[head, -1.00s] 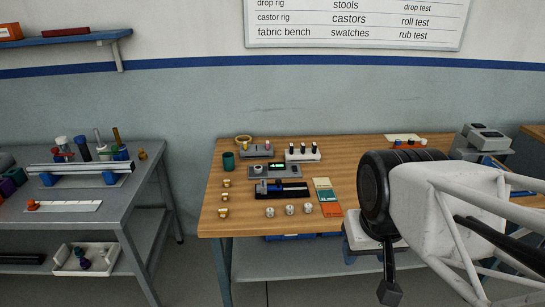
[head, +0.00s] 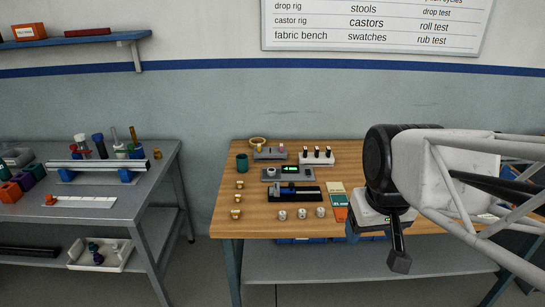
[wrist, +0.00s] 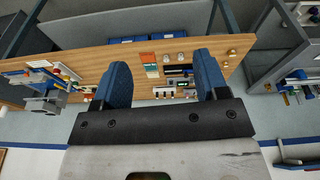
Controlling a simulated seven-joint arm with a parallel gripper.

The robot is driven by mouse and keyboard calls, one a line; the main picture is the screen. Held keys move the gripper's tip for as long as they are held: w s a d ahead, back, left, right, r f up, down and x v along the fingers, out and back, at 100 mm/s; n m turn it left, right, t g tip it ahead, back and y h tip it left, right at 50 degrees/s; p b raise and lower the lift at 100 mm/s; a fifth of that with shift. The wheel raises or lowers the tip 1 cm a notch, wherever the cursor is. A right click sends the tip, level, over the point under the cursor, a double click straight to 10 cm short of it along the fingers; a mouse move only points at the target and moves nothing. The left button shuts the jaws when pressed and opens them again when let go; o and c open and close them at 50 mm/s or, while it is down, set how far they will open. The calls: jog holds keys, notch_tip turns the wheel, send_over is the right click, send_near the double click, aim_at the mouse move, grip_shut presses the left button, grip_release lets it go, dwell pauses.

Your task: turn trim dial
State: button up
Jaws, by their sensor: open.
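The likely trim dial (head: 271,173) is a small round knob at the left of a low grey unit (head: 281,178) with a small dark display (head: 290,169), on the wooden bench. It is too small to read its setting. My gripper (wrist: 161,68) shows two blue fingers spread wide in the wrist view, with nothing held between them. In the head view my arm hangs at the right, above the bench's right part and well apart from the dial unit. The dial cannot be made out clearly in the wrist view.
Around the unit on the bench (head: 240,215) stand a white switch block (head: 317,159), a peg block (head: 270,154), a black-and-blue fixture (head: 294,194), several metal knobs (head: 301,213), brass pieces, a green cup (head: 242,163) and colour cards. A grey table (head: 120,211) stands left.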

jog(key=w+a+r+n, duration=0.1)
jog(key=w+r+n, duration=0.1)
jog(key=w, duration=0.8)
jog(key=w+a+r+n, duration=0.1)
jog(key=w+a+n, duration=0.15)
jog(key=w, duration=0.75)
jog(key=n+g, duration=0.2)
jog(key=n, duration=1)
send_over(272, 169)
jog(key=f, duration=2.6)
jog(key=shift+s+d+f, duration=0.1)
jog(key=shift+s+f, duration=0.2)
jog(key=shift+f, duration=0.1)
jog(key=shift+w+f, duration=0.2)
jog(key=shift+f, duration=0.05)
jog(key=shift+f, duration=0.15)
jog(key=shift+f, duration=3.75)
jog(key=c, duration=0.9)
